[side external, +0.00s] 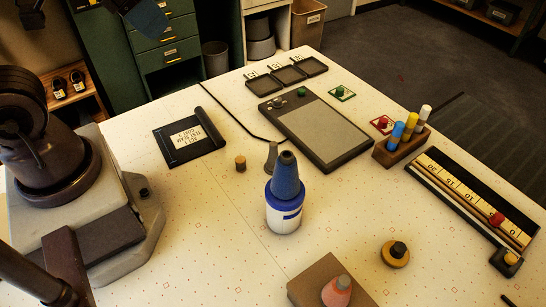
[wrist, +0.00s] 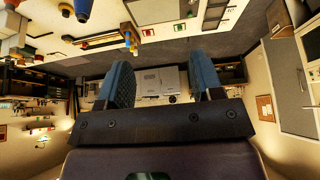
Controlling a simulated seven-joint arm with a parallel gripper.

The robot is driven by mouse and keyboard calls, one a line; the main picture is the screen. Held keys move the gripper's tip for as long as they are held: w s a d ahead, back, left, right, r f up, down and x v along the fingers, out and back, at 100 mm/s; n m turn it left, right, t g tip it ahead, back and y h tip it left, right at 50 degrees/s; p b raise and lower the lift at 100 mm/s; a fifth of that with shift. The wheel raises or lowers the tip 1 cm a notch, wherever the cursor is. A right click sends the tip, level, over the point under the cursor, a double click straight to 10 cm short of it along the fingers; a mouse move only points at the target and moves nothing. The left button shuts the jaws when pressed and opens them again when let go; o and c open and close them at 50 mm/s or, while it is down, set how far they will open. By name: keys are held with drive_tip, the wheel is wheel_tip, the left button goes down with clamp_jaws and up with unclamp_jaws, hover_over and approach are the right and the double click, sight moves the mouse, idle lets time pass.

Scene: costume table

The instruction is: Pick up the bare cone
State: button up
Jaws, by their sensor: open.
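In the side external view a small grey cone (side external: 271,157) stands directly on the table, just behind a larger blue cone (side external: 285,177). The blue cone sits on top of a white and blue container (side external: 284,212). A pink cone-like piece with a grey top (side external: 337,292) stands on a brown block (side external: 312,278) at the front edge. I cannot tell for certain which is the bare cone. In the wrist view my gripper (wrist: 163,85) is open, its two blue fingers wide apart with nothing between them. It faces out across the room, away from these cones.
A cork (side external: 240,163) and black mat (side external: 188,140) lie left of the cones. A grey-topped board (side external: 318,130), a rack of colored tubes (side external: 403,140) and a ruler tray (side external: 470,195) lie right. A round yellow piece with black knob (side external: 395,254) stands front right. The front-left table is clear.

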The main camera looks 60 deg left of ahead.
drive_tip(key=shift+c, duration=0.9)
drive_tip(key=shift+d, duration=0.1)
